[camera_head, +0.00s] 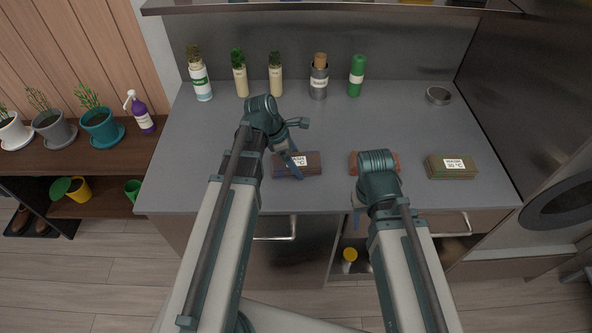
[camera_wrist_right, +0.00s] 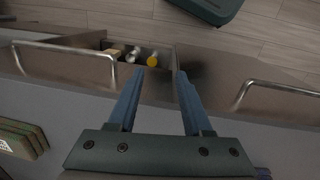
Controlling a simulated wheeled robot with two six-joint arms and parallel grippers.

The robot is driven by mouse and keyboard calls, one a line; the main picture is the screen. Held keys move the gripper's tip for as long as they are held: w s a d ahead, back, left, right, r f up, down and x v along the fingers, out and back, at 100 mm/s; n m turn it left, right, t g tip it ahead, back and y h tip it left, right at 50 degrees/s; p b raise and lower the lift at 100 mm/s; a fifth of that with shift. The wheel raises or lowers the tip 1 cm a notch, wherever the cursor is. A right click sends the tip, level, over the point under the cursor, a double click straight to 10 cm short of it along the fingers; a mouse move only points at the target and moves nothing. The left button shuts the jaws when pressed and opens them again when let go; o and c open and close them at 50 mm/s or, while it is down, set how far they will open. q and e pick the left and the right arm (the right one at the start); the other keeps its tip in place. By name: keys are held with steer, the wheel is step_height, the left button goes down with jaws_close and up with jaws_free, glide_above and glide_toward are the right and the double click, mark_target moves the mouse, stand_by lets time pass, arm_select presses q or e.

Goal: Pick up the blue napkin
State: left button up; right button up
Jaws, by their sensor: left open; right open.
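Three folded cloth bundles with white labels lie in a row near the counter's front edge. The left one (camera_head: 312,167) is dark, bluish to brown, and is the likeliest blue napkin; its colour is hard to tell. My left gripper (camera_head: 293,166) is open, with its blue fingers over this bundle and hiding part of it; whether they touch it I cannot tell. My right gripper (camera_wrist_right: 158,84) is open with nothing between its fingers, near the counter's front edge; in the head view its arm mostly hides it.
A reddish bundle (camera_head: 361,161) lies partly behind my right arm, and a green-brown bundle (camera_head: 451,172) lies to the right. Several bottles and jars, such as a green one (camera_head: 356,77), stand along the back.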

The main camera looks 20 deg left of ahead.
mark_target(301, 160)
arm_select(q)
steer(key=shift+c, duration=0.2)
steer(key=c, duration=1.1)
steer(key=shift+r+p, duration=0.85)
steer(key=shift+p, duration=0.15)
step_height(301, 160, up, 2)
steer(key=shift+p, duration=1)
steer(key=s+d, duration=0.2)
steer(key=d, duration=0.2)
steer(key=s+d, duration=0.3)
steer(key=d, duration=0.2)
steer(key=s+d+r+p, duration=0.1)
steer(key=s+d, duration=0.2)
steer(key=d, duration=0.2)
steer(key=shift+r, duration=0.1)
